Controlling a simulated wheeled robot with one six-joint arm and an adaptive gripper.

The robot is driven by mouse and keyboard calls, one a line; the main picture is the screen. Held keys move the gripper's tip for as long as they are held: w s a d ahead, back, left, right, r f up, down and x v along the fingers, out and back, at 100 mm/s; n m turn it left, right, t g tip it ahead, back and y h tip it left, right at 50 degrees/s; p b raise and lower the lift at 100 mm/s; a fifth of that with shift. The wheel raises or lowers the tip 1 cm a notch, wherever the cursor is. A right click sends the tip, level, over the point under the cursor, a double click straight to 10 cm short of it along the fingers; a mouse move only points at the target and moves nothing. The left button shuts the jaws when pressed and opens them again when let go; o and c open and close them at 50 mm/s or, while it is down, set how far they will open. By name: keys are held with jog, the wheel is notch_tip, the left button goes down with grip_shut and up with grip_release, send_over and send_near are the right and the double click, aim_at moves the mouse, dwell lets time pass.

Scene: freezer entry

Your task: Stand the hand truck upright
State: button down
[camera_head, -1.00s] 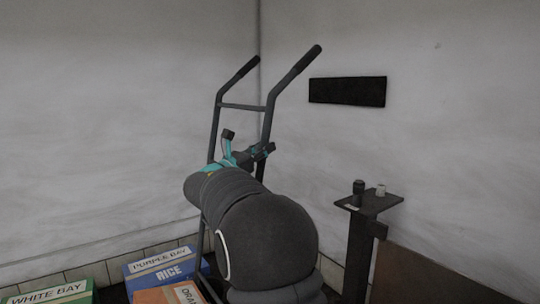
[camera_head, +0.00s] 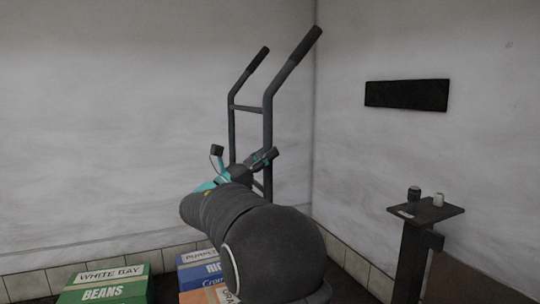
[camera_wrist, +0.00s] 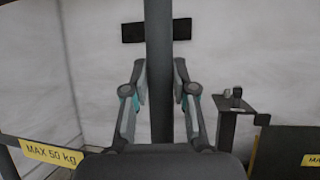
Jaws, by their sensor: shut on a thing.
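The hand truck (camera_head: 268,125) is a dark metal frame with two bent handles and black grips, standing near the wall corner in the head view. It looks close to upright, leaning only slightly if at all; its foot is hidden behind my arm. My gripper (camera_head: 262,158) is at the right upright of the frame, below the crossbar. In the wrist view the upright (camera_wrist: 159,70) passes between the two fingers of my gripper (camera_wrist: 160,85), which are closed around it.
A green beans box (camera_head: 105,288), a blue box (camera_head: 200,268) and an orange box (camera_head: 208,294) stand at lower left. A post with a small shelf (camera_head: 440,212) holding two small items stands at right. A black plate (camera_head: 406,95) is on the wall.

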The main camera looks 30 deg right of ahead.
jog(key=shift+a, duration=0.35)
jog(key=c, duration=0.9)
grip_release()
jog(key=shift+w+a+t, duration=0.15)
jog(key=shift+a+t, duration=0.15)
jog(key=v, duration=1.1)
jog(key=shift+a+f, duration=0.15)
jog(key=shift+f, duration=0.1)
